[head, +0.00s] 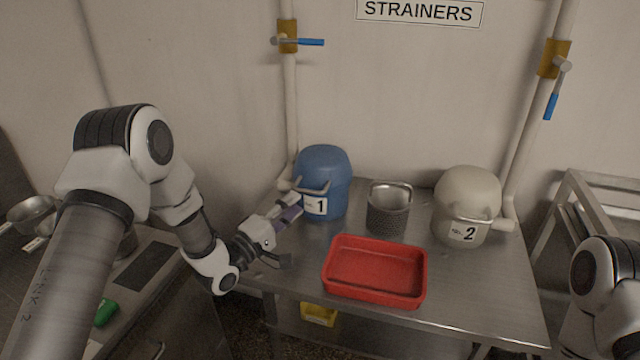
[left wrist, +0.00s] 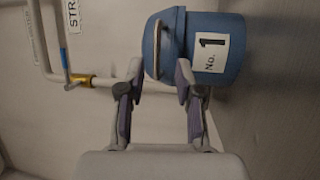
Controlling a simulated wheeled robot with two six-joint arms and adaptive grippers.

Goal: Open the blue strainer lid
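The blue strainer (head: 325,205) labelled No. 1 stands on the steel table with its rounded blue lid (head: 323,160) closed. A pale bar handle (head: 312,188) is on its front; the handle also shows in the left wrist view (left wrist: 156,48). My left gripper (head: 293,205) is at the strainer's front left. In the left wrist view my left gripper (left wrist: 158,75) is open, its purple-padded fingers apart. The handle lies ahead of the gap between the fingertips, and I see no grip on it. My right gripper is out of view.
A cream strainer (head: 465,195) labelled 2 stands at the right. A mesh basket (head: 388,212) stands between the strainers, and a red tray (head: 375,292) lies in front. Pipes with blue-handled valves (head: 312,42) run up the wall behind.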

